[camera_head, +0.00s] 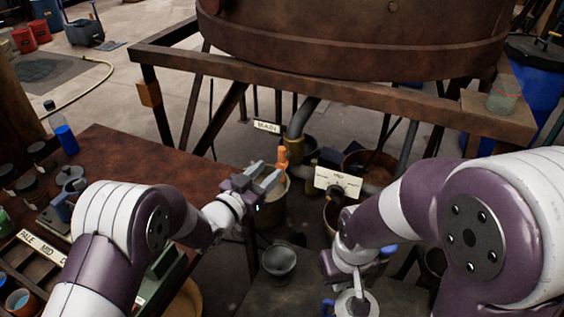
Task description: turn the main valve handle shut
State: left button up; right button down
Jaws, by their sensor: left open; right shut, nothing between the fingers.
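The main valve's orange handle (283,157) stands upright on the pipe below the vat, just right of a white sign (266,126) reading MAIN. My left gripper (269,181) is open, with its fingers pointing right toward the handle's lower part. I cannot tell whether the fingers touch the handle or are just short of it. The grey bent pipe (299,120) rises behind the handle. My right gripper (328,265) is low in the middle right, away from the handle. It is shut and empty, and its fingertips are hard to make out.
A second white sign (338,178) with a dark round knob below it is right of the handle. A large rusty vat (355,40) on a wooden frame is above. A brown table (130,155) is at left. Pots and a grey bucket (280,262) stand below.

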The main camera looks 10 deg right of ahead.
aim_at(279, 161)
pick_arm(q)
jog(key=x, duration=0.6)
jog(key=shift+s+d+r, duration=0.2)
jog(key=shift+s+d, duration=0.05)
jog(key=shift+w, duration=0.2)
jog(key=shift+s+r, duration=0.1)
jog(key=shift+s, duration=0.05)
grip_shut()
